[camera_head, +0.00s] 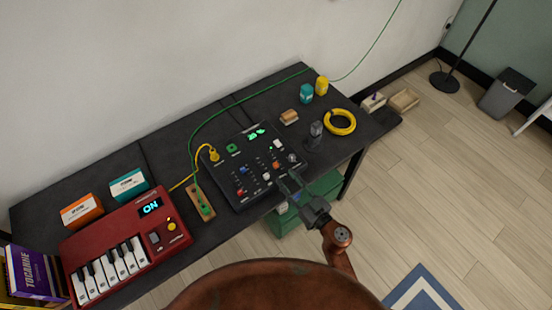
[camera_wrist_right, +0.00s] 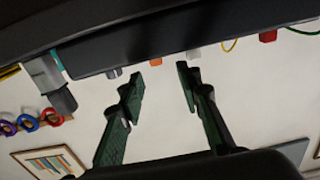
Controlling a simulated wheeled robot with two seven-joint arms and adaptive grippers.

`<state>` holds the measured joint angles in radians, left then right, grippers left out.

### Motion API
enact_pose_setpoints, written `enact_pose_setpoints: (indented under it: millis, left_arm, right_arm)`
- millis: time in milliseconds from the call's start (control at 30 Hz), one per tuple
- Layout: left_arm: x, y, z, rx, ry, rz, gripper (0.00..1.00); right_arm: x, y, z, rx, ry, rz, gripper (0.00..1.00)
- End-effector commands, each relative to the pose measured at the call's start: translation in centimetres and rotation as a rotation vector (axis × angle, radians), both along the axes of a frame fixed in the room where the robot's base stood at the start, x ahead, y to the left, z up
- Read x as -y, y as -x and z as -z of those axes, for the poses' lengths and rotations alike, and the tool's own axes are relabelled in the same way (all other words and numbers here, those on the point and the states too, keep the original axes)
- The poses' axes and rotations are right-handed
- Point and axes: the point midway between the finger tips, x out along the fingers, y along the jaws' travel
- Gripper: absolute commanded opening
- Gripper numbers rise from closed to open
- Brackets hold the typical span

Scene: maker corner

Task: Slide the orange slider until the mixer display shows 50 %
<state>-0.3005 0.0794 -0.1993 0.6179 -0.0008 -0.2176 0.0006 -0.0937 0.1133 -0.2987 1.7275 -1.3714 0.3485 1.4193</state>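The black mixer (camera_head: 226,178) lies on the dark table, its display (camera_head: 257,134) lit with green characters too small to read. An orange slider knob (camera_head: 276,165) is on the mixer's right half, close to other knobs. My right gripper (camera_head: 287,184) is at the mixer's front right edge, just in front of that knob. In the right wrist view the right gripper's two dark green fingers (camera_wrist_right: 160,80) are spread apart with nothing between them. The orange knob (camera_wrist_right: 155,62) shows just beyond the gap between the fingertips, apart from both. My left gripper is not in view.
A red keyboard (camera_head: 165,213) stands at the left. A dark grey object (camera_head: 315,132) stands right of the mixer, with a yellow cable coil (camera_head: 340,122) beyond. Red (camera_wrist_right: 267,36), white (camera_wrist_right: 193,54) and grey (camera_wrist_right: 113,73) knobs flank the orange one in the wrist view.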

Motion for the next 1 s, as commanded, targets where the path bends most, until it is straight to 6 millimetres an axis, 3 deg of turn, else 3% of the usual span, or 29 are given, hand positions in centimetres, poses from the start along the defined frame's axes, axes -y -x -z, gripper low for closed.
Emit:
enact_pose_setpoints:
  millis: [533,933,1000]
  left_arm:
    - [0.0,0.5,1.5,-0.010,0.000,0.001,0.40]
    - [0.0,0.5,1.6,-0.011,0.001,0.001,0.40]
    - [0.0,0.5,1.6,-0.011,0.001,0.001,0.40]
  right_arm:
    - [-4.3,-5.6,0.2,0.001,-0.001,-0.003,0.32]
    - [-4.6,-6.3,0.1,0.000,0.000,0.001,0.32]
    - [-4.6,-6.3,0.1,0.000,0.000,0.001,0.28]
